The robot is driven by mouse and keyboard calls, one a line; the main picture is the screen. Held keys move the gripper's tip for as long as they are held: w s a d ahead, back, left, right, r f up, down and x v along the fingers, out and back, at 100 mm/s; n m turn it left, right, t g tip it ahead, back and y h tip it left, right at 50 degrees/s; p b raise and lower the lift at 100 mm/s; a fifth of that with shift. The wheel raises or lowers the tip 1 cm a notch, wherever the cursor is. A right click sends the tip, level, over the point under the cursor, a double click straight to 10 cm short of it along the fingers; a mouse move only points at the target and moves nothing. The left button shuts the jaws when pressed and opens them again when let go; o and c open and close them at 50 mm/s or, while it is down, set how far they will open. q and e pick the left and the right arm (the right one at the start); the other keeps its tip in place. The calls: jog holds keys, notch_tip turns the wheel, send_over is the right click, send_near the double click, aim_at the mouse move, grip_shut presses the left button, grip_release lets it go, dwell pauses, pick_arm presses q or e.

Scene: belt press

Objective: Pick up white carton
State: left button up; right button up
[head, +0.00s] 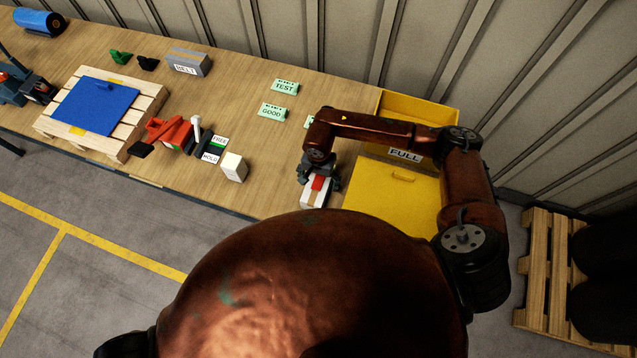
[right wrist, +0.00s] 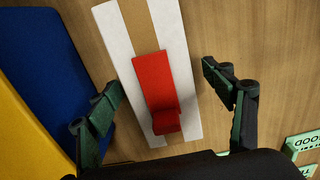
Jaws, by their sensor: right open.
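The white carton (head: 314,198) lies on the wooden table beside the yellow bins, partly hidden under my right gripper (head: 319,184). In the right wrist view the carton (right wrist: 121,48) shows a tan stripe along its length and a red block-like piece (right wrist: 156,88) on top. My right gripper (right wrist: 162,95) is open above it. One finger is on each side of the carton, with gaps showing, and nothing is held. Its height above the carton is hard to tell. My left gripper is not in view.
Yellow bins (head: 392,197), one behind labelled FULL (head: 405,154), stand right of the carton. A small white block (head: 234,168) and a red clamp-like tool (head: 172,132) lie left. GOOD (head: 271,112) and TEST (head: 285,87) signs lie behind. Table between block and carton is clear.

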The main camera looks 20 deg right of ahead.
jog(key=shift+f, duration=1.45)
jog(key=shift+c, duration=0.3)
jog(key=c, duration=1.8)
jog(key=shift+r, duration=0.15)
jog(key=shift+r+b, duration=0.3)
jog(key=shift+r, duration=0.5)
jog(key=s+r, duration=0.1)
jog(key=r, duration=0.1)
jog(key=s+r+b, duration=0.1)
jog(key=r, duration=0.1)
jog(key=s+a+r, duration=0.1)
jog(key=s+r, duration=0.1)
jog(key=shift+a+b, duration=0.1)
jog(key=shift+b, duration=0.3)
jog(key=s+a+r+b, duration=0.2)
jog(key=s+r, duration=0.3)
jog(key=s, duration=0.4)
jog(key=shift+s+a+r, duration=0.15)
jog(key=shift+s+a, duration=0.1)
jog(key=shift+a, duration=0.05)
